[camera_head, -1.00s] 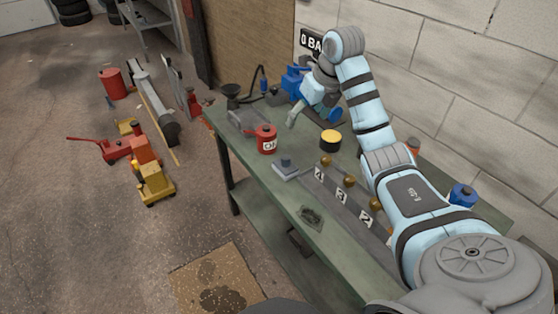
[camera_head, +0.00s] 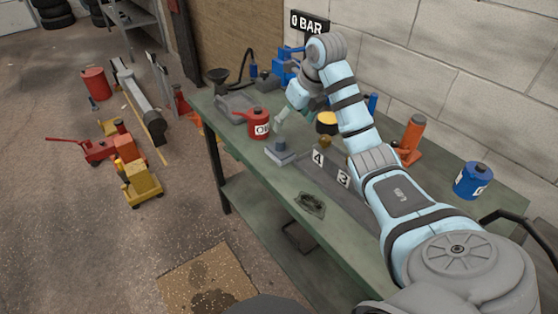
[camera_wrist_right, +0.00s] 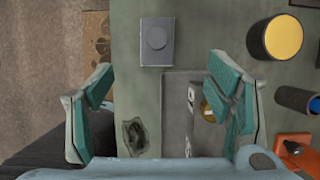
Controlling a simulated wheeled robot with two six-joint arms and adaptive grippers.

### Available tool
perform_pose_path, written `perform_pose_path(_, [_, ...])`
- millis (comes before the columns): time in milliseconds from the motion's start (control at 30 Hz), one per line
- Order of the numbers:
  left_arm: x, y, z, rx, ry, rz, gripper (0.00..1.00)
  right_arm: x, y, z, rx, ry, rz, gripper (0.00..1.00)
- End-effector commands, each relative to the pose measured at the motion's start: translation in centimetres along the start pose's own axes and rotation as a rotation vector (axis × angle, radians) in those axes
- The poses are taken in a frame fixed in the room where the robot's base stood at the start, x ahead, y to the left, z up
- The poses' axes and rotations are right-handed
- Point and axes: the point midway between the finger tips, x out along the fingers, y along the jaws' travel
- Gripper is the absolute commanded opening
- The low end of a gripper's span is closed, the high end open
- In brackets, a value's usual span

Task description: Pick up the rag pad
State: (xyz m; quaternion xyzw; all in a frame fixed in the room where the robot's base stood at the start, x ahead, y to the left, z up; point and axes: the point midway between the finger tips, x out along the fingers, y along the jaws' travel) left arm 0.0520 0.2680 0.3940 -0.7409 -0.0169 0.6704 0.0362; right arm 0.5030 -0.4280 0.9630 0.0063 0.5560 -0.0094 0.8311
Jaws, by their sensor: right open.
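The rag pad appears to be the dark, crumpled grey-green patch (camera_head: 310,204) lying flat near the front edge of the green bench (camera_head: 262,178). It also shows in the right wrist view (camera_wrist_right: 135,136), low and left of centre, near the left finger. My right gripper (camera_head: 298,112) is over the back part of the bench, beyond the rag and apart from it. My left gripper is not in view.
A grey block with a round knob (camera_head: 282,154), a red oil can (camera_head: 258,125) and a yellow-topped black tin (camera_head: 327,123) stand nearby. A grey numbered strip (camera_head: 330,172) lies beside the rag. An orange cylinder (camera_head: 411,136) and blue can (camera_head: 472,180) stand right.

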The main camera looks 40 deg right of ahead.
Motion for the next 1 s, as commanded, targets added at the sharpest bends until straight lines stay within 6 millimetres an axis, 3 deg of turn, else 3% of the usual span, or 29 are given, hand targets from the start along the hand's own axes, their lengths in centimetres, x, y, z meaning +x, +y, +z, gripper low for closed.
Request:
perform_pose_path(200, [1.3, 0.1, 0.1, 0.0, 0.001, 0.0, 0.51, 5.7, 0.1, -0.1, 0.0, 0.004, 0.004, 0.73])
perform_pose_path(600, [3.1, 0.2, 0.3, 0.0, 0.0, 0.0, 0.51, 12.6, 0.5, -0.1, 0.001, 0.002, 0.002, 0.73])
perform_pose_path(700, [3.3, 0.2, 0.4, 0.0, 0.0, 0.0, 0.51, 13.6, 0.5, -0.1, -0.001, 0.001, 0.001, 0.73])
perform_pose_path(867, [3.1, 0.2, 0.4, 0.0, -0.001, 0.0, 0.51, 13.5, 0.5, 0.0, -0.001, 0.0, 0.0, 0.73])
perform_pose_path(1000, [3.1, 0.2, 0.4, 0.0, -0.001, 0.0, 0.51, 13.5, 0.5, 0.0, -0.001, 0.0, 0.0, 0.56])
